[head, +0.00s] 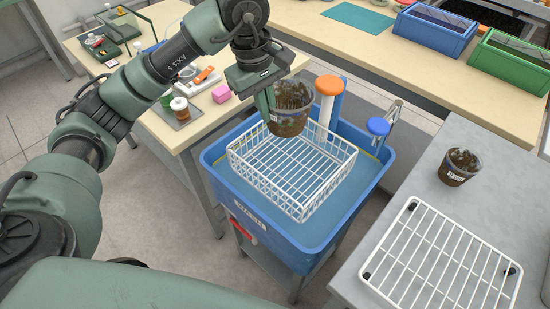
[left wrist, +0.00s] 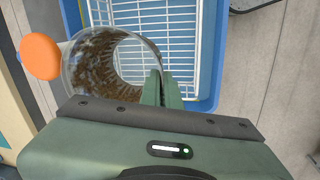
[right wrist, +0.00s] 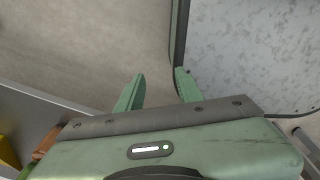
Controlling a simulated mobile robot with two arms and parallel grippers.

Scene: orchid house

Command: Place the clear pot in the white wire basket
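The clear pot (head: 289,108), see-through with brown contents, hangs upright or nearly so over the back part of the white wire basket (head: 307,213). My left gripper (head: 267,105) is shut on the pot's wall. In the left wrist view the left gripper's fingers (left wrist: 158,88) are close together at the pot's rim, and the pot (left wrist: 112,62) shows from above beside them. The basket (left wrist: 185,45) lies below it there. The basket sits in a blue tub. My right gripper (right wrist: 160,76) is open and empty, seen only in its wrist view.
The blue tub (head: 213,182) has an orange-capped post (head: 329,86) and a blue-capped post (head: 378,126) at its back. A second pot (head: 458,167) and a white wire rack (head: 408,214) stand on the grey table at right. A bench with small items is at left.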

